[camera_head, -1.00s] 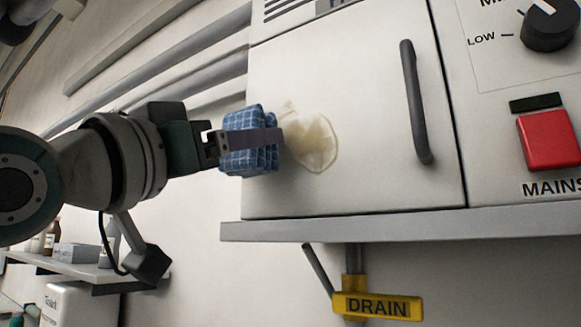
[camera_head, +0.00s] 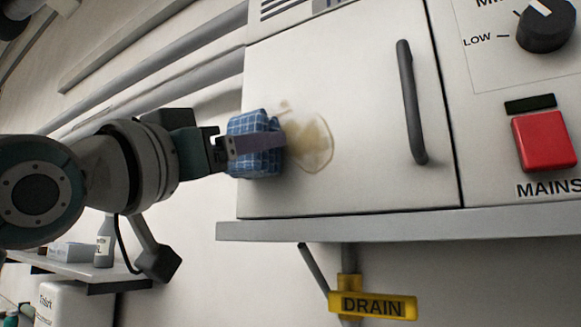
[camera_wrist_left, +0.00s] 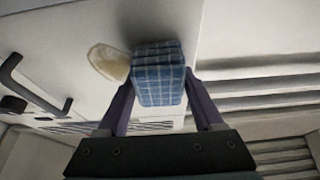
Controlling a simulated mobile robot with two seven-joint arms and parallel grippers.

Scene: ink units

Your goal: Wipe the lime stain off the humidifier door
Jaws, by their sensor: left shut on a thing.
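The white humidifier door (camera_head: 365,110) fills the middle of the head view, with a dark vertical handle on its right side. A pale yellow-brown lime stain (camera_head: 316,147) marks its left part; it also shows in the left wrist view (camera_wrist_left: 107,62). My left gripper (camera_head: 262,143) is shut on a folded blue checked cloth (camera_head: 247,125), which also shows between the fingers in the left wrist view (camera_wrist_left: 158,85). The cloth is at the stain's left edge and hides part of it in the head view. I cannot tell whether it presses on the door. My right gripper is not in view.
A grey ledge (camera_head: 400,223) runs below the door, with a yellow DRAIN lever (camera_head: 373,305) under it. A red MAINS switch (camera_head: 544,139) and dark knob (camera_head: 546,27) are at right. Pipes and a shelf with bottles are at left.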

